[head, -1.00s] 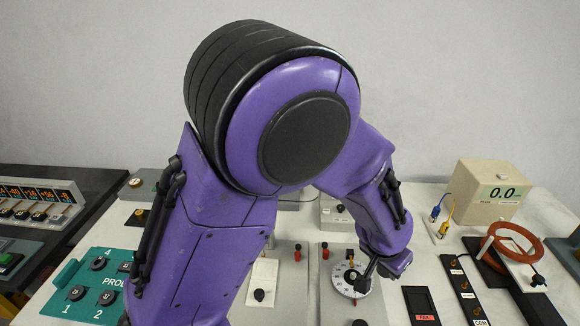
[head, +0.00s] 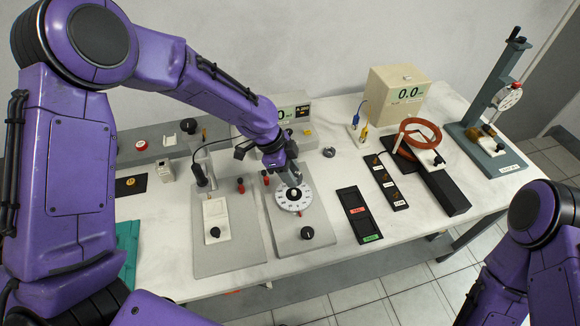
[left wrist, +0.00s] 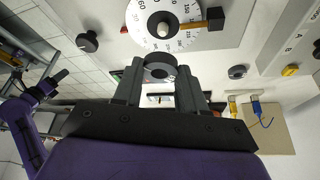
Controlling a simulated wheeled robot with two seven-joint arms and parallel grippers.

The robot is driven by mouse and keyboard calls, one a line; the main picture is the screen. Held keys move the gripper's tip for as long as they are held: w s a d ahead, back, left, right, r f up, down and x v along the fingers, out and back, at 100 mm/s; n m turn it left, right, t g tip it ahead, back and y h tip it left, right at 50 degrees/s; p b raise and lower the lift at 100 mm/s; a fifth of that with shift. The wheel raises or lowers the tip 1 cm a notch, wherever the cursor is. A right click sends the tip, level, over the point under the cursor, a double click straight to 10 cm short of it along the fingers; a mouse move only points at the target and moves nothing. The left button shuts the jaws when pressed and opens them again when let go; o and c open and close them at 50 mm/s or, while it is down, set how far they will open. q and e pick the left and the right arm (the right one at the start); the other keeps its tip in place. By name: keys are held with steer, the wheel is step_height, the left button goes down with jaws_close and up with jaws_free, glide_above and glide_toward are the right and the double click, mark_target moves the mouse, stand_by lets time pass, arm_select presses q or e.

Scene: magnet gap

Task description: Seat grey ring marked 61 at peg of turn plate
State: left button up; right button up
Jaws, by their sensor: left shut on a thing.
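A dark grey ring (left wrist: 158,67) is pinched between the fingertips of my left gripper (left wrist: 160,76) in the left wrist view. I cannot read a number on it. The turn plate is a white dial (left wrist: 143,24) with a pale central peg (left wrist: 163,30). In the wrist view the ring shows just beside the peg, not around it. In the head view my left gripper (head: 293,184) hangs over the dial (head: 286,204), covering part of it. A second grey ring lies on the table right of the dial (head: 329,152). My right gripper is out of view.
A black knob (head: 307,233) sits in front of the dial. Red posts (head: 240,185) stand to its left. A meter box (head: 396,96) and a red coil (head: 419,133) stand farther right.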

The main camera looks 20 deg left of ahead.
mark_target(293, 191)
arm_select(q)
steer(key=shift+a+r, duration=0.1)
step_height(293, 191, down, 4)
steer(key=shift+f+b, duration=0.1)
steer(key=shift+b, duration=1.05)
steer(key=shift+f, duration=0.15)
steer(key=shift+p, duration=0.4)
steer(key=shift+f, duration=0.2)
stand_by(0.4)
steer(key=shift+f+b, duration=0.75)
steer(key=o, duration=1.1)
